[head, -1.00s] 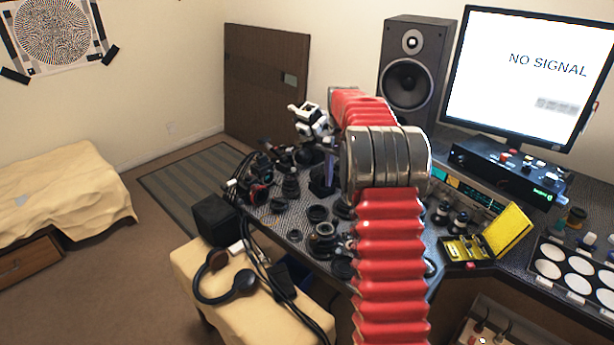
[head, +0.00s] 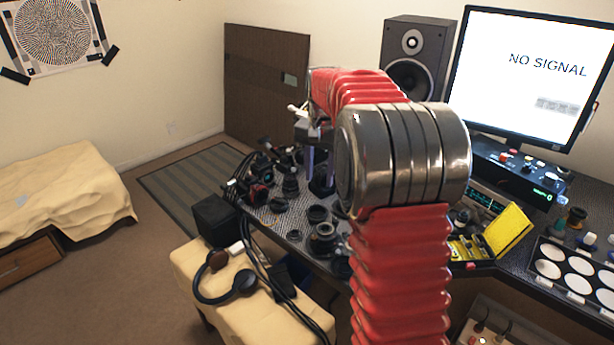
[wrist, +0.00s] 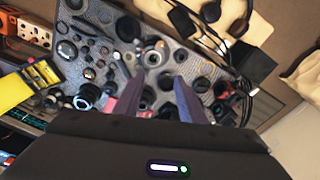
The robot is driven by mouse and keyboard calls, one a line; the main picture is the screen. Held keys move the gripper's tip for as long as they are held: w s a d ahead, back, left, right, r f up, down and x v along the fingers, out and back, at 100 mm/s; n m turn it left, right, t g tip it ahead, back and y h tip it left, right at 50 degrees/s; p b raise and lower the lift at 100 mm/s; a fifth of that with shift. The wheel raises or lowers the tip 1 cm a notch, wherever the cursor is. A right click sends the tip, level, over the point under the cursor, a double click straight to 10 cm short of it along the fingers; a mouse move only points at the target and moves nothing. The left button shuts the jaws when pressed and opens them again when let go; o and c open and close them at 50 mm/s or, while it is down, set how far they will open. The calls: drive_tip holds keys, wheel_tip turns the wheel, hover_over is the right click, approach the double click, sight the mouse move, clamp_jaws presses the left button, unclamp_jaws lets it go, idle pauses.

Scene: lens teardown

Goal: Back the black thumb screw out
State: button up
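My gripper (head: 319,172) points down over the far part of the desk among dark lens parts. In the wrist view its two purple-grey fingers (wrist: 159,80) are spread apart, with nothing held between them. A dark lens body with a pale ring (wrist: 154,56) lies just beyond the fingertips there. A dark ringed lens part (head: 323,240) stands near the desk's front edge in the head view. I cannot pick out the black thumb screw among the many small black parts. My arm hides part of the desk in the head view.
Loose lens parts crowd the textured desk mat (wrist: 110,25). A yellow open case (head: 510,230) sits to the right of my arm. A speaker (head: 409,65) and monitor (head: 525,70) stand behind. Cables and a headset (head: 225,280) lie on a stool at the front left.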

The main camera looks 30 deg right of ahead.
drive_tip(key=s+a+r+n+t, duration=0.1)
drive_tip(key=s+a+r+n, duration=0.1)
drive_tip(key=s+a+r, duration=0.2)
drive_tip(key=shift+s+a, duration=0.55)
drive_tip(key=shift+a, duration=0.7)
drive_tip(key=shift+s+a+r, duration=0.1)
drive_tip(key=shift+r, duration=0.05)
drive_tip(key=s+a+r+n+t, duration=0.2)
drive_tip(key=s+a+n, duration=0.2)
drive_tip(key=s+a, duration=0.65)
drive_tip(key=s+a+f+n, duration=0.2)
drive_tip(key=s, duration=0.5)
drive_tip(key=s+a+f+n+t, duration=0.1)
drive_tip(key=s+a+f+n, duration=0.1)
drive_tip(key=s, duration=0.4)
drive_tip(key=shift+s+a+f, duration=0.3)
drive_tip(key=shift+s+a, duration=0.05)
drive_tip(key=shift+a, duration=0.05)
drive_tip(key=shift+c, duration=0.7)
drive_tip(key=shift+s, duration=0.1)
